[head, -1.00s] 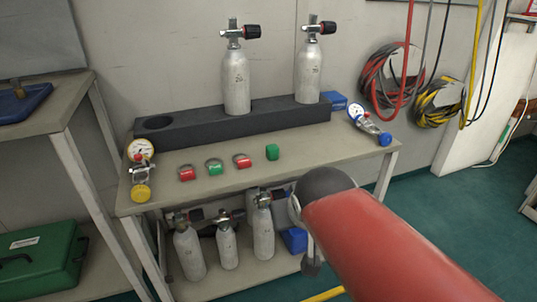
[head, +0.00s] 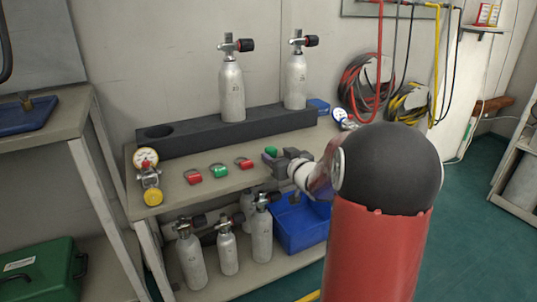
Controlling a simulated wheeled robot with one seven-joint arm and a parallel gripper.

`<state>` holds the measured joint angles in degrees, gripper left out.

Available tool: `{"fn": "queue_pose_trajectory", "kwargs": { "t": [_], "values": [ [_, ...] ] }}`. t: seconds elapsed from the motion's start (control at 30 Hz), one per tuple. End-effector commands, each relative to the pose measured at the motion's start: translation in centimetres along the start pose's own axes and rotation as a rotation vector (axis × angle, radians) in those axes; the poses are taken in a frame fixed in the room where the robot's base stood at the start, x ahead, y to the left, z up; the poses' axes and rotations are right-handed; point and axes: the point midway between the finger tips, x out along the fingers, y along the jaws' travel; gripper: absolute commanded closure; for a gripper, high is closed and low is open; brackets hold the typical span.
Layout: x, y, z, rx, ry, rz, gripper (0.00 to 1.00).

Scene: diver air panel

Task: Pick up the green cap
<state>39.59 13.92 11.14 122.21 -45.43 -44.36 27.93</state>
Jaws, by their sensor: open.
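Two small green pieces are in a row on the bench top (head: 232,190). One green piece with a metal ring (head: 219,171) lies between two red ringed pieces. A plain green piece, seemingly the green cap (head: 270,151), is at the right end of the row and partly hidden by my gripper. My gripper (head: 272,160) is open, low over the bench, with its fingertips at this right-hand green piece. I cannot tell whether they touch it or stand around it.
Red pieces (head: 193,176) (head: 244,162) lie left of my gripper. A yellow-knobbed gauge (head: 147,160) stands at the left bench end. Behind is a dark rack (head: 190,135) with two cylinders (head: 231,90) (head: 296,80). A blue bin (head: 300,226) and several cylinders stand below.

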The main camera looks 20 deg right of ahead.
Motion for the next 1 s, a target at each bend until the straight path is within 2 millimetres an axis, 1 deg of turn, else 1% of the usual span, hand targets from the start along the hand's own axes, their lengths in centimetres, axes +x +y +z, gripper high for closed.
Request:
{"fn": "queue_pose_trajectory", "kwargs": {
  "t": [0.23, 0.33, 0.43, 0.63, 0.67, 1.0],
  "values": [
    [3.6, -0.7, 0.2, 0.002, -0.001, -0.002, 0.44],
    [4.8, -0.6, 0.1, -0.001, -0.001, -0.001, 0.44],
    [5.3, -0.6, 0.1, 0.0, -0.001, 0.001, 0.44],
    [5.3, -0.6, 0.1, 0.0, -0.001, 0.001, 0.44],
    [5.3, -0.6, 0.1, 0.0, -0.001, 0.001, 0.45],
    [5.3, -0.6, 0.1, -0.001, -0.001, 0.001, 0.9]
  ]
}}
